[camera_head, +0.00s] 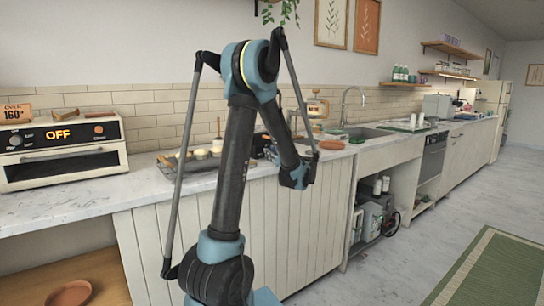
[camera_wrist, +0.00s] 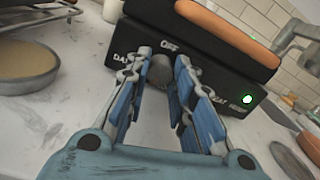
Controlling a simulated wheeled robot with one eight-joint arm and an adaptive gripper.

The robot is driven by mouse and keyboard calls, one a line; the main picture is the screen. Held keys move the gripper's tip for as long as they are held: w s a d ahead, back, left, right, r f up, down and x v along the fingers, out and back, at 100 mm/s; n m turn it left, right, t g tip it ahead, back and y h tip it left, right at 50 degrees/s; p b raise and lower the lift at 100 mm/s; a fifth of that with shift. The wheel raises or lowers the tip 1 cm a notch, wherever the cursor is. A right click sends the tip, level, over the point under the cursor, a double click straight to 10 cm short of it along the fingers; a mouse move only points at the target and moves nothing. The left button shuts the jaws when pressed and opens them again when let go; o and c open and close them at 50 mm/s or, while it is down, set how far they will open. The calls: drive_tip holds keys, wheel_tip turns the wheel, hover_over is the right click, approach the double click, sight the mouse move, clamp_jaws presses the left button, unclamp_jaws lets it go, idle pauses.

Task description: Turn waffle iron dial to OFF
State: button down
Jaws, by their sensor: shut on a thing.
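The waffle iron (camera_wrist: 205,35) is a black box with an orange-brown handle along its top, close in front of my gripper in the wrist view. Its front face carries white lettering, with "OFF" at the top and a word starting "DA" at the left. The grey round dial (camera_wrist: 161,69) sits below "OFF". My gripper (camera_wrist: 158,75) has its two blue fingers on either side of the dial, shut on it. The dial's pointer mark cannot be made out. In the head view my arm mostly hides the waffle iron, and the fingertips are not clear.
A round pan of batter (camera_wrist: 25,65) stands at the left in the wrist view. A green light (camera_wrist: 247,99) glows on the front's right side. A terracotta dish (camera_wrist: 309,148) is at the right edge. The oven (camera_head: 62,150) stands far left in the head view.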

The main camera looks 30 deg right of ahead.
drive_tip(key=c, duration=1.3)
unclamp_jaws()
drive_tip(key=shift+c, duration=0.2)
drive_tip(key=s, duration=1.2)
drive_tip(key=shift+d+f, duration=0.2)
drive_tip(key=shift+d, duration=0.1)
